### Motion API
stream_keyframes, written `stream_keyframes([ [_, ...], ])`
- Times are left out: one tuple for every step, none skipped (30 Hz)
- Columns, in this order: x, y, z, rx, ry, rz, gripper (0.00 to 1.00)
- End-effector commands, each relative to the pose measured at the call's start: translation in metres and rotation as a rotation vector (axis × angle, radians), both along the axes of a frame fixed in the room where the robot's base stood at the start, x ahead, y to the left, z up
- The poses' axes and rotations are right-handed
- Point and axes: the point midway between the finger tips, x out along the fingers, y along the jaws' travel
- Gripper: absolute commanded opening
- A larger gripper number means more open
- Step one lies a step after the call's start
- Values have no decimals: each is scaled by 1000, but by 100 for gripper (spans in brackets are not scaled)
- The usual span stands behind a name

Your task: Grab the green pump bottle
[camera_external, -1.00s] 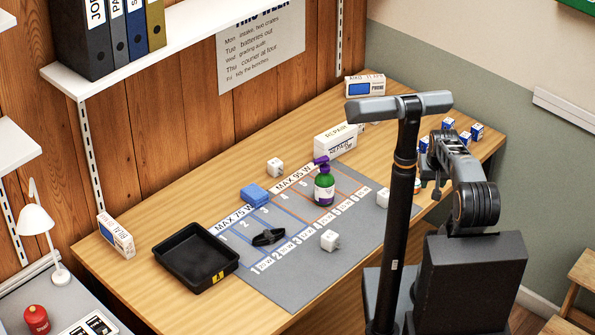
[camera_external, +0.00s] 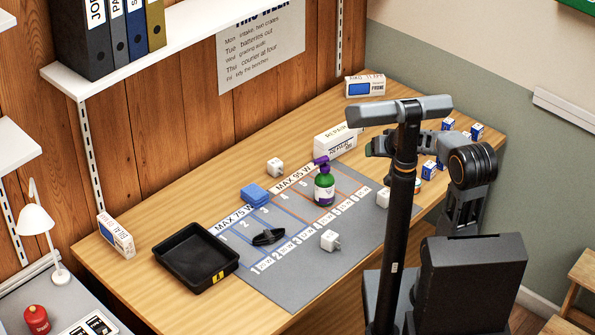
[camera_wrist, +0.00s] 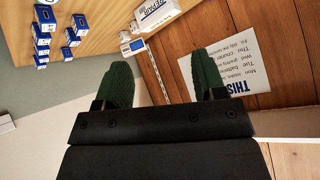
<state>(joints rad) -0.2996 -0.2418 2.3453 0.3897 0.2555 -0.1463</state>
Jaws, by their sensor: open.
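The green pump bottle (camera_external: 324,188) has a purple pump head and a pale label. It stands upright on the grey mat (camera_external: 285,280), in the marked grid near the mat's far side. My gripper (camera_external: 374,147) is up to the right of the bottle and apart from it, partly behind my dark column. In the wrist view my gripper (camera_wrist: 160,85) shows two dark green fingers spread wide with nothing between them. The bottle is not in the wrist view.
A black tray (camera_external: 195,257) is at the left. A white repair box (camera_external: 336,140) stands behind the bottle. Small blue boxes (camera_external: 429,170) are at the right.

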Motion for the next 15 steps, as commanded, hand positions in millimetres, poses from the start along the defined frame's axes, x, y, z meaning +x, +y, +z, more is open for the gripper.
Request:
stream_keyframes([
  [19, 32, -10, 40, -62, 5, 64],
  [30, 48, -11, 63, -107, -8, 64],
  [43, 67, -15, 87, -164, -30, 64],
  [51, 81, -19, 99, -204, -52, 64],
  [58, 94, -24, 108, -245, -76, 64],
  [65, 110, -31, 112, -296, -113, 64],
  [69, 121, -38, 110, -331, -142, 64],
  [71, 131, -45, 104, -366, -175, 64],
  [72, 142, -54, 87, -412, -218, 64],
  [71, 150, -62, 70, -445, -250, 64],
  [69, 156, -69, 51, -474, -282, 64],
  [64, 164, -79, 21, -513, -320, 64],
  [60, 168, -86, -3, -540, -349, 64],
  [56, 172, -93, -29, -567, -376, 64],
  [48, 176, -102, -65, -598, -409, 64],
])
